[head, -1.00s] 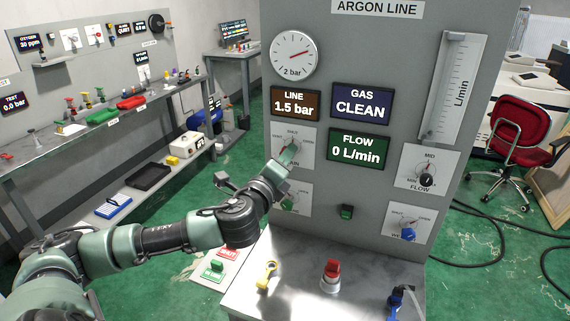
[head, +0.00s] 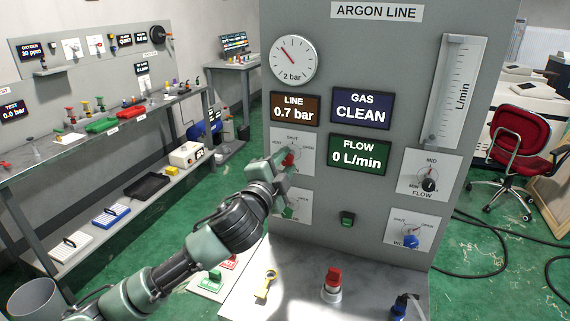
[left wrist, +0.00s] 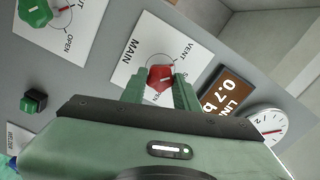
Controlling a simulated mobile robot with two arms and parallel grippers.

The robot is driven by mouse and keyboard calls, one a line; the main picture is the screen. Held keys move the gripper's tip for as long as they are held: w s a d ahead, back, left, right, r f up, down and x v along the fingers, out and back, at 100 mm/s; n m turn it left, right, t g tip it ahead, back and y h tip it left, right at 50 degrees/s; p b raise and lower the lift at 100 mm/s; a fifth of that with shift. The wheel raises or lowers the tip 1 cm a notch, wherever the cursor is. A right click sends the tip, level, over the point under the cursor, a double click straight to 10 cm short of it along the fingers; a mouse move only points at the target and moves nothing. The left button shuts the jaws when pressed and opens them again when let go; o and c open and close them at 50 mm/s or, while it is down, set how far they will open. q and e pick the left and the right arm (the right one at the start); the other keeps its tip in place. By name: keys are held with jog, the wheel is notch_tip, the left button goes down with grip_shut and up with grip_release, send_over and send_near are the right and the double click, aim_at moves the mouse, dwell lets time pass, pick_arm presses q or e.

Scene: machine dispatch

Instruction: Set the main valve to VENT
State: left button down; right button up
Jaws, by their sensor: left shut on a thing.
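The main valve is a red knob (head: 289,158) on a white plate marked VENT, SHUT and OPEN, on the left of the grey ARGON LINE panel (head: 385,45). In the left wrist view the red knob (left wrist: 160,78) sits between the two green fingers of my left gripper (left wrist: 160,85), which is shut on it. The gripper also shows in the head view (head: 279,172), reaching up to the knob from the lower left. I cannot tell exactly which mark the knob points at. The LINE display (head: 296,108) reads 0.7 bar. My right gripper is not in view.
A green knob (head: 289,210) is just below the main valve. The FLOW knob (head: 428,184) and a blue knob (head: 410,241) are on the right. A yellow key-like handle (head: 266,285) and a red button (head: 332,280) are on the ledge below.

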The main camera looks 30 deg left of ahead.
pick_arm(q)
jog(key=shift+n, duration=1.2)
jog(key=c, duration=1.1)
grip_release()
jog(key=shift+o, duration=0.2)
jog(key=shift+s, duration=0.1)
jog(key=shift+s+d+f, duration=0.1)
jog(key=shift+s+f, duration=0.05)
jog(key=shift+s, duration=0.2)
jog(key=b+v, duration=0.2)
jog(key=v, duration=0.5)
